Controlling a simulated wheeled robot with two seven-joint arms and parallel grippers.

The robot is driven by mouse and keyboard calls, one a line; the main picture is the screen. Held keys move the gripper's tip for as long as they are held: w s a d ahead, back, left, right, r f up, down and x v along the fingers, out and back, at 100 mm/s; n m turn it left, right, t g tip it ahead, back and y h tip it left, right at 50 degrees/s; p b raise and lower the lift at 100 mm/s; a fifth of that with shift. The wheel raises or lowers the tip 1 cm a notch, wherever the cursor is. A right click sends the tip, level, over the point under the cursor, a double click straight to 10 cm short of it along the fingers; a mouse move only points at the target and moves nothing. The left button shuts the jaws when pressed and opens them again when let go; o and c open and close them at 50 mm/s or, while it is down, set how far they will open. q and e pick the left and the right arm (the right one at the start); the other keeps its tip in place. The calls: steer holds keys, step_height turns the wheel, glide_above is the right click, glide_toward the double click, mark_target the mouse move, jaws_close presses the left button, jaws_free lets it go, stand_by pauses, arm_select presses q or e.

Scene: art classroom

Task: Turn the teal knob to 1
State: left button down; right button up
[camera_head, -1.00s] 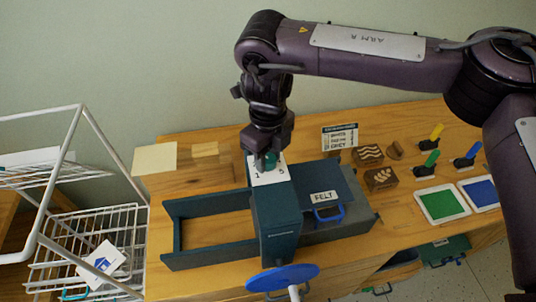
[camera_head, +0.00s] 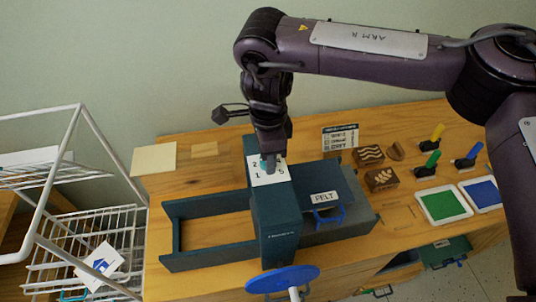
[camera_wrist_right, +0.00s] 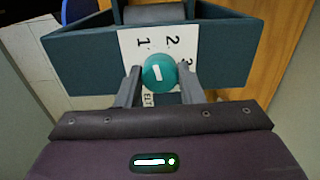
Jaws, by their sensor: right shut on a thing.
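The teal knob (camera_wrist_right: 159,73) sits on a white dial plate (camera_wrist_right: 130,45) on top of the dark teal machine (camera_head: 279,222). In the right wrist view the plate shows 1, 2 and part of a 3. The knob carries a short white mark; I cannot tell which number it points to. My right gripper (camera_head: 268,160) points down over the plate, with a finger on each side of the knob, shut on it. In the head view the fingers hide most of the knob. My left gripper is not in view.
An open trough (camera_head: 177,235) lies left of the machine, a felt-labelled part (camera_head: 335,180) right of it. A blue crank wheel (camera_head: 283,278) is in front. Stamp blocks (camera_head: 381,179) and ink pads (camera_head: 443,203) sit to the right. A white wire rack (camera_head: 85,245) stands left.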

steer(key=shift+w+r+n, duration=0.1)
steer(key=shift+r+n, duration=0.05)
steer(key=shift+n, duration=1.85)
steer(key=o, duration=1)
steer(key=shift+r+b, duration=0.65)
steer(key=shift+r, duration=3.2)
